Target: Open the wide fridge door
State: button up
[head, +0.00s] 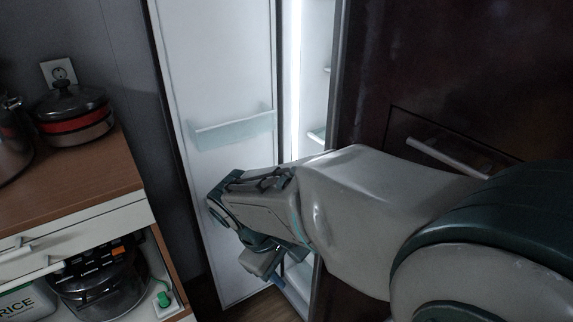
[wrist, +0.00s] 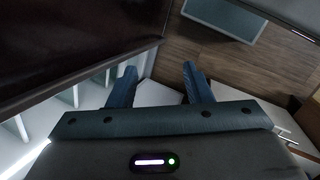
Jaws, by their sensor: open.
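The fridge stands ahead in the head view. A door (head: 215,65) with a white inner face and a clear bin (head: 235,128) stands swung open on the left. A lit interior with shelves (head: 311,75) shows in the gap to its right. A dark glossy door front (head: 430,65) with an outlined panel and a pale bar handle (head: 447,157) fills the right. I cannot tell which door is the wide one. My gripper (head: 265,262) is low, in front of the opening. In the wrist view my gripper (wrist: 158,85) is open, with nothing between its fingers.
A wooden-topped counter (head: 95,170) with a red-banded pot (head: 72,118) stands at the left. A rice cooker (head: 105,285) sits below it. Wooden floor (wrist: 185,60) shows in the wrist view. My arm hides the lower middle of the fridge in the head view.

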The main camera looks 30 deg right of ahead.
jog(key=w+d+r+n+t+h+b, duration=0.1)
jog(key=w+d+n+h, duration=0.2)
jog(key=w+n+h, duration=0.35)
jog(key=w+d+r+n+t+h+b, duration=0.1)
jog(key=w+d+r+n+h+b, duration=0.1)
jog(key=w+d+n+h, duration=0.45)
jog(key=w+d+n, duration=0.1)
jog(key=d, duration=0.9)
jog(key=shift+d+h+p, duration=0.3)
jog(key=shift+d+h, duration=0.1)
jog(key=shift+c, duration=0.3)
grip_shut()
